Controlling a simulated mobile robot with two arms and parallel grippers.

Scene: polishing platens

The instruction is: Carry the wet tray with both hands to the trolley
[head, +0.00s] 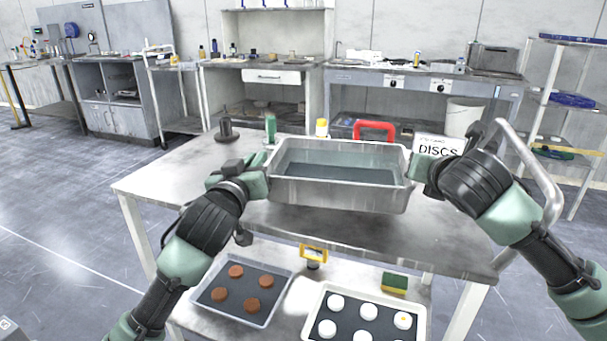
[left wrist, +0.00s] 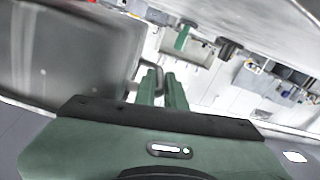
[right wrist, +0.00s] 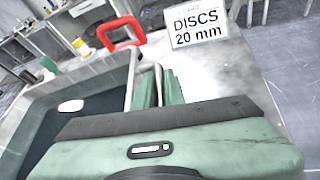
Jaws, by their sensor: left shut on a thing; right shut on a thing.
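The wet tray (head: 340,190) is a deep grey metal tray with clear liquid over a dark bottom. It is level above the table (head: 160,185); I cannot tell if its base touches. My left gripper (head: 262,180) is shut on the handle at its left end. The left wrist view shows those green fingers (left wrist: 163,88) beside the tray wall (left wrist: 75,50). My right gripper (head: 420,172) is shut on the handle at the right end. The right wrist view shows its fingers (right wrist: 160,85) there and the tray's inside (right wrist: 50,125). I cannot tell which piece is the trolley.
A "DISCS 20 mm" sign (head: 436,148), green bottle (head: 270,129) and dark fixture (head: 226,130) stand behind the tray. Below are a tray of brown discs (head: 275,283) and one of white discs (head: 352,328). A shelf rack (head: 545,105) stands right; floor at left is clear.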

